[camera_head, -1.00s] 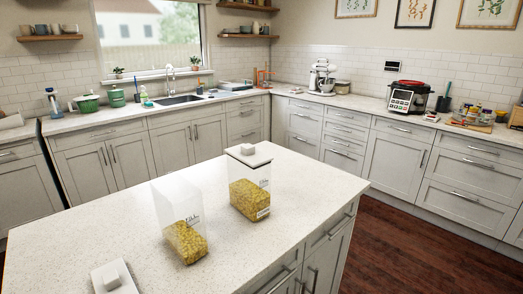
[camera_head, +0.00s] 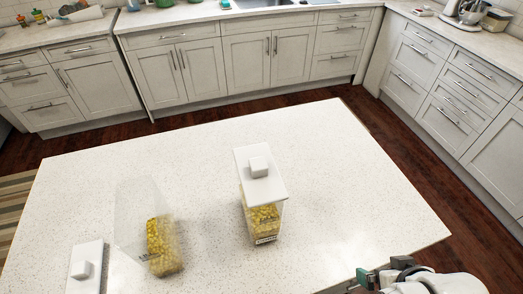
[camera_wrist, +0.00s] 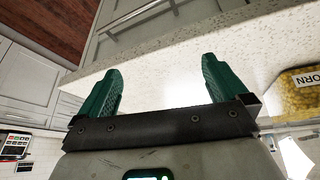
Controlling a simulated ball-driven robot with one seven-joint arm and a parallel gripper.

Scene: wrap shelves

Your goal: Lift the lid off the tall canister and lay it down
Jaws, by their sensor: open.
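A clear canister (camera_head: 263,222) of yellow corn stands upright on the island, with a white square lid (camera_head: 262,186) with a block knob on top. Part of a corn canister (camera_wrist: 300,88) also shows at the right edge of the wrist view, label inverted. A second clear canister (camera_head: 160,240), without a lid, stands to the left with corn in its lower part. A loose white lid (camera_head: 84,270) lies at the front left. My gripper (camera_wrist: 162,85) is open and empty, its green fingers apart. In the head view it (camera_head: 372,277) is low right, away from both canisters.
The white speckled island top (camera_head: 330,170) is clear behind and right of the lidded canister. Its front right edge (camera_head: 390,262) is beside my gripper. Cabinets (camera_head: 240,65) line the back and right, beyond a dark wood floor (camera_head: 90,137).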

